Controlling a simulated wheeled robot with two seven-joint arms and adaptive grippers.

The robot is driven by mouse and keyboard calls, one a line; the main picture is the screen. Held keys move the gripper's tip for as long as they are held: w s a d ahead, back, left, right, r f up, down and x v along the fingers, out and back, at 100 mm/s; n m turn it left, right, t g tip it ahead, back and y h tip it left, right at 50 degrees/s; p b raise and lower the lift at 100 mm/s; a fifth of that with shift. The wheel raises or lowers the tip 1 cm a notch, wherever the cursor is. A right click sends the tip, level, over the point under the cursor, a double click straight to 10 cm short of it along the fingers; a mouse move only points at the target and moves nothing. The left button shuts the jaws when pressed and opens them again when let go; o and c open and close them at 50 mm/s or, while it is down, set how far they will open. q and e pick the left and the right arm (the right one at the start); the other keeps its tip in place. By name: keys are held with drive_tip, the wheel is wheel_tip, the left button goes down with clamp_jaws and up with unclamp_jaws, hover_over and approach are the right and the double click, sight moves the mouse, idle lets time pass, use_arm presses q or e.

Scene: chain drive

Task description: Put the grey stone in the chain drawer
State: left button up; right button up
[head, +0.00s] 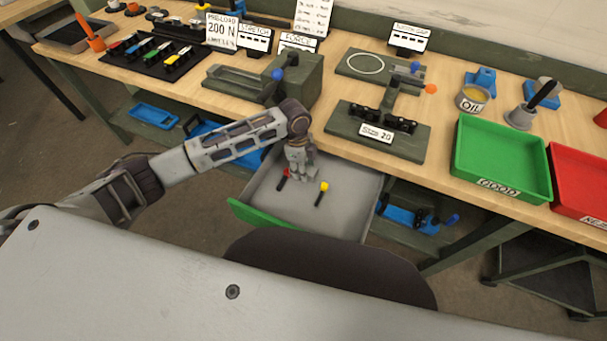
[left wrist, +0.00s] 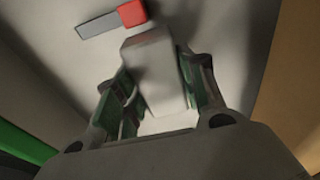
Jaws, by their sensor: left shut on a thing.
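The chain drawer (head: 347,195) is pulled open below the bench, with a grey inside and a green front. My left gripper (head: 303,172) reaches down into it, near its back left part. In the left wrist view, the fingers (left wrist: 150,98) are shut on the grey stone (left wrist: 148,62), a pale block with the drawer floor behind it. Whether the stone touches the floor I cannot tell. In the head view the stone is hard to tell from the gripper. My right gripper is not in view.
A red-ended piece (head: 284,177) lies beside my left gripper in the drawer; it also shows in the left wrist view (left wrist: 131,13). A yellow-ended piece (head: 322,192) lies to its right. The bench edge and green fixtures (head: 378,130) stand above the drawer; a green tray (head: 500,150) is right.

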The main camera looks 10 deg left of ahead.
use_arm(q)
drive_tip(key=shift+f, duration=1.75)
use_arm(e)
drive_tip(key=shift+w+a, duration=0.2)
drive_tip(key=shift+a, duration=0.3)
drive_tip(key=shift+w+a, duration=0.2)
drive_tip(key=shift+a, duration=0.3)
use_arm(q)
drive_tip(key=shift+f, duration=0.1)
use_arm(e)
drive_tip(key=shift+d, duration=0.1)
